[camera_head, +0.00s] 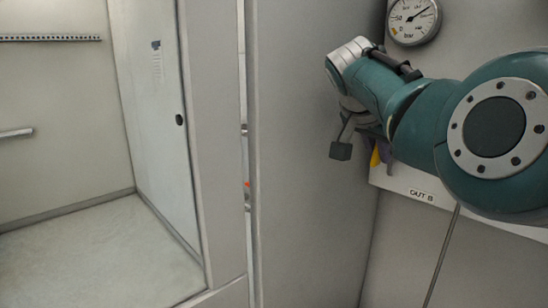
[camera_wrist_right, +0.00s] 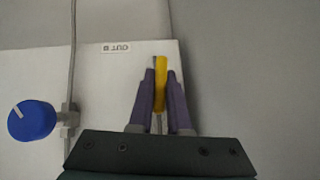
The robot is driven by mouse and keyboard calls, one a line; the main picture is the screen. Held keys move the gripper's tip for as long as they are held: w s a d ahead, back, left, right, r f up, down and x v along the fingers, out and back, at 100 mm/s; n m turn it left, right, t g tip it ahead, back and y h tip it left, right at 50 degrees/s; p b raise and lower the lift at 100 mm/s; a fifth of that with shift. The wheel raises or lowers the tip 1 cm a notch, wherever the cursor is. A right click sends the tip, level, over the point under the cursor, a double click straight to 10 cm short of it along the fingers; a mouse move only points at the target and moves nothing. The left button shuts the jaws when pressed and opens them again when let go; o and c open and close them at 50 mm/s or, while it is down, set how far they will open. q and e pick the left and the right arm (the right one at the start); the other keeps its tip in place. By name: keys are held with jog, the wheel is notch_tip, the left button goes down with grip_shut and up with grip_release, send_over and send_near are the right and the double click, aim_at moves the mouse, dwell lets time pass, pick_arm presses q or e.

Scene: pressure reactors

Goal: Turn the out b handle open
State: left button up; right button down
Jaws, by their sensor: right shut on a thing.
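The out b handle is yellow and shows in the right wrist view (camera_wrist_right: 160,84), between the two purple fingers of my right gripper (camera_wrist_right: 157,88), which is shut on it. In the head view a yellow piece of the handle (camera_head: 375,158) shows beside the gripper, above the "OUT B" label (camera_head: 421,195). My right arm hides most of the gripper and panel there. The label also shows upside down in the right wrist view (camera_wrist_right: 116,48). My left gripper is not in view.
A blue knob (camera_wrist_right: 32,120) sits on a valve beside a thin vertical tube (camera_wrist_right: 72,60). A round pressure gauge (camera_head: 413,20) is above my right arm. A grey partition wall (camera_head: 305,170) stands just left of the panel. An empty cabinet (camera_head: 80,240) is at the left.

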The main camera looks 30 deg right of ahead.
jog(key=shift+n+g+b, duration=0.3)
jog(key=shift+g+b, duration=0.4)
jog(key=shift+b, duration=0.3)
jog(key=c, duration=0.9)
grip_release()
jog(key=shift+o, duration=0.2)
jog(key=b+v, duration=0.3)
jog(key=v, duration=0.7)
jog(key=shift+b, duration=0.3)
